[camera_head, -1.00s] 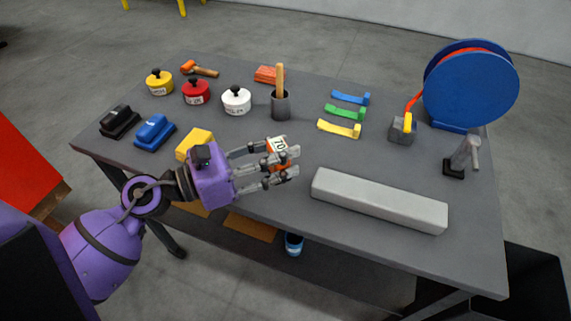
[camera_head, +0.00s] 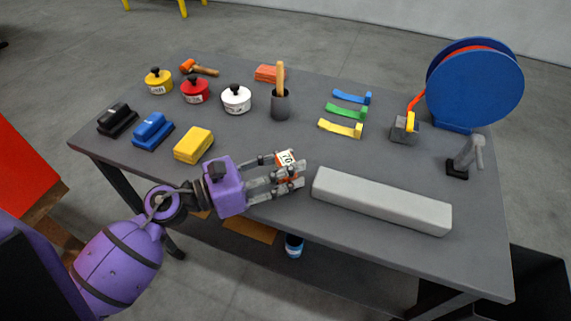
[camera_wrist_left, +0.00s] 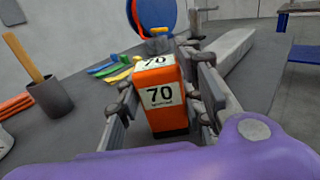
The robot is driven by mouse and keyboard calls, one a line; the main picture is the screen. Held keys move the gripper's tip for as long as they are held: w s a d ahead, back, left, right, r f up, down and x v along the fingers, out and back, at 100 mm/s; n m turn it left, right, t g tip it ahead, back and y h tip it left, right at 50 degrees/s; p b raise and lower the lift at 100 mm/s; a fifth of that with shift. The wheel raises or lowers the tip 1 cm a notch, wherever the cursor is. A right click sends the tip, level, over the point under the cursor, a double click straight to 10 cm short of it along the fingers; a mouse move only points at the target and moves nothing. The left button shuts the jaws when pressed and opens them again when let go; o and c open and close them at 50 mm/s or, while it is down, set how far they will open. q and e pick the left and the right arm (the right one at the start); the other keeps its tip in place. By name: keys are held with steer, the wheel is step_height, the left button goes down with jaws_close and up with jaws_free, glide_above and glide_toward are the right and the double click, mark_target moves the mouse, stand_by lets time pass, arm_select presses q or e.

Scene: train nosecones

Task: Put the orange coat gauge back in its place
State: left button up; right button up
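The orange coat gauge (camera_wrist_left: 160,92), with white labels reading 70, sits between the fingers of my left gripper (camera_wrist_left: 165,95) in the left wrist view. The fingers press along both its sides. In the head view my purple left gripper (camera_head: 287,178) is over the front part of the table, left of the long grey block, and the gauge (camera_head: 285,158) shows partly between the fingers. A black and a blue gauge-like block (camera_head: 153,130) and a yellow block (camera_head: 193,145) lie left of the gripper. My right gripper is not in view.
The dark table (camera_head: 240,150) holds a long grey block (camera_head: 380,201) just right of the gripper. Behind are a cup with a wooden handle (camera_head: 280,105), several coloured pots, an orange stack (camera_head: 266,73), three coloured clips and a blue reel (camera_head: 474,85).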

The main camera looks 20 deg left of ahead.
arm_select(q)
steer(key=o, duration=0.4)
steer(key=shift+o, duration=0.2)
steer(key=shift+r, duration=0.25)
steer(key=shift+s+a+f, duration=0.15)
steer(key=shift+s+a, duration=0.1)
steer(key=shift+a, duration=0.05)
steer(key=b+v, duration=0.1)
steer(key=v, duration=0.4)
steer(key=shift+s+a+f+b, duration=0.1)
steer(key=shift+f+b, duration=0.1)
steer(key=shift+b, duration=0.2)
steer(key=b+v, duration=0.1)
steer(key=v, duration=0.3)
steer(key=shift+s+a+r, duration=0.15)
steer(key=shift+s+a, duration=0.05)
steer(key=shift+s+a+r, duration=0.15)
steer(key=shift+s+a, duration=0.35)
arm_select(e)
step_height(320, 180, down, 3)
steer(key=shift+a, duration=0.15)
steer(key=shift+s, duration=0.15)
